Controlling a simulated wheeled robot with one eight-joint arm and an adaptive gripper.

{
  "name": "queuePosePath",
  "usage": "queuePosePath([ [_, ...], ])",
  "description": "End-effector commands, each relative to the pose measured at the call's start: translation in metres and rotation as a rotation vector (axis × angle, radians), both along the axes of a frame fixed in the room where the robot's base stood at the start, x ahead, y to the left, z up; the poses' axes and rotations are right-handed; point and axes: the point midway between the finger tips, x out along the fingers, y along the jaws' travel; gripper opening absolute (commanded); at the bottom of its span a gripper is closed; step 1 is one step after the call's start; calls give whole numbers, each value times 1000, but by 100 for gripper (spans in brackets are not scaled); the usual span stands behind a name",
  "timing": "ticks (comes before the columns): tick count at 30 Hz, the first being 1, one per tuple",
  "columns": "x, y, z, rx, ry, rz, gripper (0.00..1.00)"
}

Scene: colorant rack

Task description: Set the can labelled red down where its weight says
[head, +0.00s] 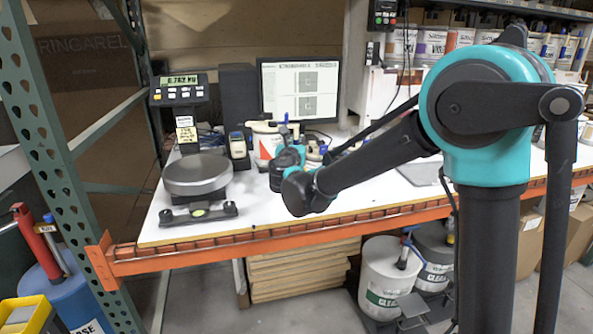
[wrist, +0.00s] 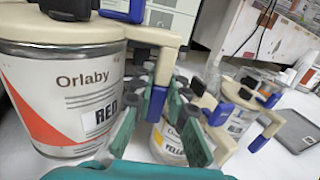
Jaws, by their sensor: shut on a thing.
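The can labelled red (wrist: 70,95) fills the left of the wrist view, white with an orange-red patch and a beige lid. Its beige handle (wrist: 150,36) with a blue part reaches between my green fingers. My gripper (wrist: 157,95) is shut on this handle. In the head view my gripper (head: 284,172) is over the bench, and the white and red can (head: 264,146) shows partly hidden behind it. I cannot tell whether the can's base touches the bench. The scale's round pan (head: 197,174) is empty; its display (head: 181,80) seems to read about 0.762, small and unsure.
A can labelled yellow (wrist: 167,143) and other cans stand close beyond my fingers. A small container (head: 238,145) stands between scale and can. A monitor (head: 300,90) is behind. A dark bar (head: 198,213) lies before the scale. The front middle of the white bench (head: 250,218) is clear.

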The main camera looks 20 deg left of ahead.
Motion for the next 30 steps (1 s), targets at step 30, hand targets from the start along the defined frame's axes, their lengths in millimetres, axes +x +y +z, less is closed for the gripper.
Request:
queuePosePath([
  [30, 0, 0, -103, 0, -1, -1, 0],
])
